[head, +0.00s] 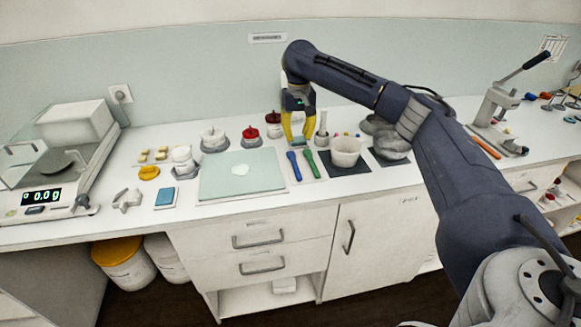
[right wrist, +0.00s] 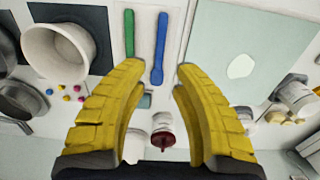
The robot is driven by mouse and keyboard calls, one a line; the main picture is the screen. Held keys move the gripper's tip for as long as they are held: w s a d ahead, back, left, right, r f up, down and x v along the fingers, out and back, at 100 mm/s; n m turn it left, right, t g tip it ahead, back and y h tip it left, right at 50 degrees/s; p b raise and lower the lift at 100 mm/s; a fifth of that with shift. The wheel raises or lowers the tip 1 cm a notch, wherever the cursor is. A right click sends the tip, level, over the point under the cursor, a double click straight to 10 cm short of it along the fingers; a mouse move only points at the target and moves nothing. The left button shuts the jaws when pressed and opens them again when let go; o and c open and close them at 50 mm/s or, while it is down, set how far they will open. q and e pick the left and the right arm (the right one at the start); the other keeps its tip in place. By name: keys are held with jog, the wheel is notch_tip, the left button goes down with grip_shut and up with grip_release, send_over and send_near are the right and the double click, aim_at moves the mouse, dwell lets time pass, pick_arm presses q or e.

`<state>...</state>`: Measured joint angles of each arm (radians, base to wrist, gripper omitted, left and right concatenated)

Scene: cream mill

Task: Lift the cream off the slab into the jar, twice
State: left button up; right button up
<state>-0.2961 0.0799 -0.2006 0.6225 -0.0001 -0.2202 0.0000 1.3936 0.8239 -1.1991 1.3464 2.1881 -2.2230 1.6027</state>
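A pale green slab (head: 215,188) lies on the counter with a small white blob of cream (head: 240,170) near its middle; the cream also shows in the right wrist view (right wrist: 241,66). A blue spatula (head: 294,166) and a green spatula (head: 311,163) lie right of the slab. My right gripper (head: 298,141) has yellow fingers, spread and empty, pointing down above the spatulas' far ends. In the right wrist view the blue spatula (right wrist: 160,50) lies beyond the gap between the fingertips. Several white jars stand behind the slab; I cannot tell which is the task's jar. My left gripper is out of view.
A white pot (head: 347,148) stands on a dark mat right of the spatulas. A red-lidded jar (head: 251,135) and a white-lidded jar (head: 213,137) stand behind the slab. A balance (head: 60,160) reading 0.0 g is at left, a lever press (head: 500,110) at right.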

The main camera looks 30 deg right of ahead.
aim_at(297, 169)
notch_tip(297, 169, down, 14)
jog(key=shift+a+f, duration=0.1)
dwell(0.8)
grip_shut()
